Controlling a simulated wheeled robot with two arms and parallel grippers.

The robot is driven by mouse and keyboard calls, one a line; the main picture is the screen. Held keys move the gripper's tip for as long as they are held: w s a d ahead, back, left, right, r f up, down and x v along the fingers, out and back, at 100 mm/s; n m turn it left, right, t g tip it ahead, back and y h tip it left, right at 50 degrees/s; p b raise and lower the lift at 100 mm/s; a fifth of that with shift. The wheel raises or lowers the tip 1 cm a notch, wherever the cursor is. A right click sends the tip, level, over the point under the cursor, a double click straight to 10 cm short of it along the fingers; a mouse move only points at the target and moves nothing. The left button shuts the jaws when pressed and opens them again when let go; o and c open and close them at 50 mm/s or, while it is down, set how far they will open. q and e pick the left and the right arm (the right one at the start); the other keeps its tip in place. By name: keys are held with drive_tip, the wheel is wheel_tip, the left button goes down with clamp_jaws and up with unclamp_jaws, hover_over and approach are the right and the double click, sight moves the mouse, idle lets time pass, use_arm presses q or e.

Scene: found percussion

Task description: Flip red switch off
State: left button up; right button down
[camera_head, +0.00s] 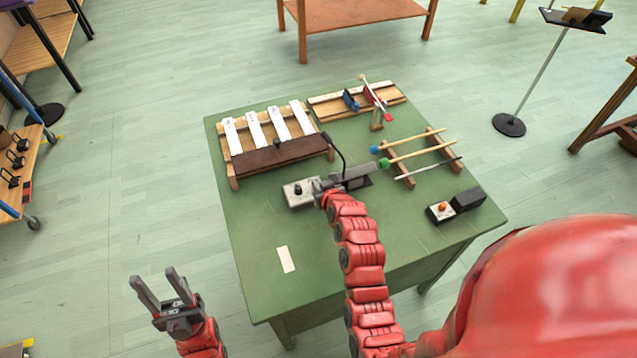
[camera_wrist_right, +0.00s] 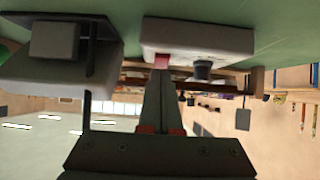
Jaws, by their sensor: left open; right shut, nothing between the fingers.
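A pale switch box (camera_head: 298,194) with a black knob (camera_head: 298,189) sits on the green table (camera_head: 245,215). In the right wrist view the box (camera_wrist_right: 198,36) appears at the top, with a small red switch (camera_wrist_right: 161,61) and the black knob (camera_wrist_right: 203,70) on it. My right gripper (camera_head: 320,186) is at the box's right side. Its shut fingers (camera_wrist_right: 161,76) are at the red switch and seem to touch it, holding nothing. The red switch is hidden in the head view. My left gripper (camera_head: 158,286) is open and empty, off the table's left side.
A wooden rack with white bars (camera_head: 267,128) stands behind the box. Mallets (camera_head: 415,148) lie on a wooden stand at right. A box with an orange button (camera_head: 441,209) and a dark box (camera_head: 468,200) sit at the right edge. A white strip (camera_head: 286,259) lies in front.

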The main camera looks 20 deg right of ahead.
drive_tip(key=shift+w+g, duration=0.15)
drive_tip(key=shift+g, duration=0.15)
drive_tip(key=shift+f, duration=0.25)
drive_tip(key=shift+w+r, duration=0.1)
drive_tip(key=shift+w+r, duration=0.3)
drive_tip(key=shift+w, duration=0.3)
drive_tip(key=shift+a, duration=0.1)
